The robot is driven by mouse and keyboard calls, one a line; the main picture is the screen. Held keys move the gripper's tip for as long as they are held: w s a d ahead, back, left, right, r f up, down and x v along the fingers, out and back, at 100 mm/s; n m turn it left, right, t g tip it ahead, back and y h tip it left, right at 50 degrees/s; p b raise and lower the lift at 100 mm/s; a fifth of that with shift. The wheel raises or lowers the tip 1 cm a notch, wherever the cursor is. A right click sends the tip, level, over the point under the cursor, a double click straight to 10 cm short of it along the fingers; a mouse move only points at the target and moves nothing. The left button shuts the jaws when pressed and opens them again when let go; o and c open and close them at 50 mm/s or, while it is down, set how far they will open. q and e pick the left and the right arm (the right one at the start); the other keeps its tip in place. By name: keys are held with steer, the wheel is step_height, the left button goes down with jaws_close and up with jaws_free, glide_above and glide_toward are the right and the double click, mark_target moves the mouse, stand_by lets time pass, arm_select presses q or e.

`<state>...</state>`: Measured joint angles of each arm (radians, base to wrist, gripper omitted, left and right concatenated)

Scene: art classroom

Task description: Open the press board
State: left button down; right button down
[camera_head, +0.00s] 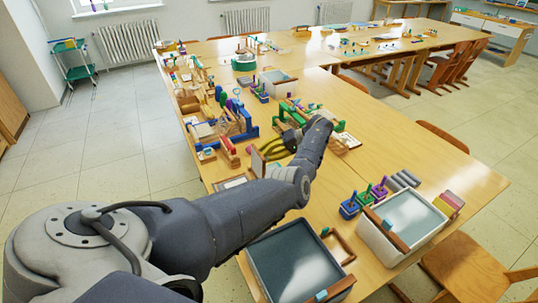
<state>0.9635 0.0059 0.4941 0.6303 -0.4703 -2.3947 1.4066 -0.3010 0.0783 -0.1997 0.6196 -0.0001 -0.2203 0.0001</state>
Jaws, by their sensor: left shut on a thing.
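My left arm reaches from the lower left across the table. Its gripper (287,141) is low over the table's middle, shut, with its fingertips partly hidden by my own wrist. A small wooden board (257,162) stands steeply tilted just left of the gripper, beside a flat wood-framed base (232,182). This looks like the press board, but I cannot tell for sure. Yellow curved parts (270,148) show between the board and the gripper. The contact between fingers and board is too small to make out. My right gripper is not in view.
Colourful wooden tools crowd the table's left side, including a blue frame (244,127) and a green frame (292,113). Grey trays (265,238) and (366,211) stand at the front.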

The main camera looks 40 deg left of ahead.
arm_select(q)
steer(key=shift+s+d+f, duration=0.15)
steer(key=shift+s+f, duration=0.05)
steer(key=shift+f, duration=0.45)
steer(key=c, duration=1.4)
jaws_free()
steer(key=shift+w+r, duration=0.15)
steer(key=shift+r, duration=0.05)
steer(key=v, duration=0.7)
steer(key=shift+r, duration=0.15)
steer(key=shift+w, duration=0.1)
